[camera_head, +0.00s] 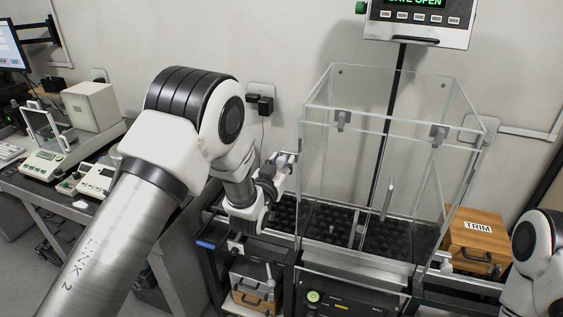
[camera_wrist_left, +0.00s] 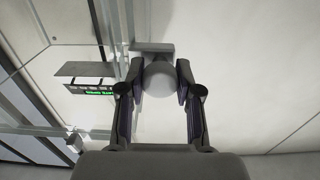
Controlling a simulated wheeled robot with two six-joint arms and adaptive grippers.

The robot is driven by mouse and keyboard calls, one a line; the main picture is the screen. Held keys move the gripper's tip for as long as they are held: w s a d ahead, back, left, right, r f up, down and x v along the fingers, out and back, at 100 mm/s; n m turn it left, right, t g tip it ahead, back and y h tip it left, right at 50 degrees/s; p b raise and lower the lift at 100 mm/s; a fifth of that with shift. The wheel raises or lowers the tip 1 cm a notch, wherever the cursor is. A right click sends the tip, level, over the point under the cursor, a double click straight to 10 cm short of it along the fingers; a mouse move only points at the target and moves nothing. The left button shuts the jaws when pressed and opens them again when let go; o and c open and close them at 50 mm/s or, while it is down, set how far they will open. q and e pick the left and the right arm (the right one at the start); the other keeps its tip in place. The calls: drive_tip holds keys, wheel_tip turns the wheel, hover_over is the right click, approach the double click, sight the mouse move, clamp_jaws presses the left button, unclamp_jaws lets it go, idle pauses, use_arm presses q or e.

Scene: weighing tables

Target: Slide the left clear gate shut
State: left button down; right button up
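The clear weighing case (camera_head: 392,125) has transparent walls, so the left gate's edges are hard to tell from the other panes. My left gripper (camera_head: 285,163) is just outside the case's left side. In the left wrist view, a round grey knob (camera_wrist_left: 160,79) lies between the two fingertips of my left gripper (camera_wrist_left: 160,72). The pads appear to touch it on both sides. The display (camera_head: 416,4) above the case has green text reading "GATE OPEN", its first word partly cut off. My right arm shows at the lower right edge; its gripper is out of view.
A wooden box marked TRIM (camera_head: 478,241) stands right of the case. Dark trays with round pockets (camera_head: 285,211) lie in and beside the case. A thin upright rod (camera_head: 387,200) stands inside. A side bench with instruments (camera_head: 45,163) is at the left.

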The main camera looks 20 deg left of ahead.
use_arm(q)
wheel_tip(320, 180, down, 26)
drive_tip(key=b, duration=2)
drive_tip(key=shift+r, duration=0.2)
drive_tip(key=shift+s, duration=0.1)
drive_tip(key=c, duration=1.1)
unclamp_jaws()
drive_tip(key=shift+o, duration=0.2)
drive_tip(key=s, duration=1.2)
drive_tip(key=shift+a, duration=0.2)
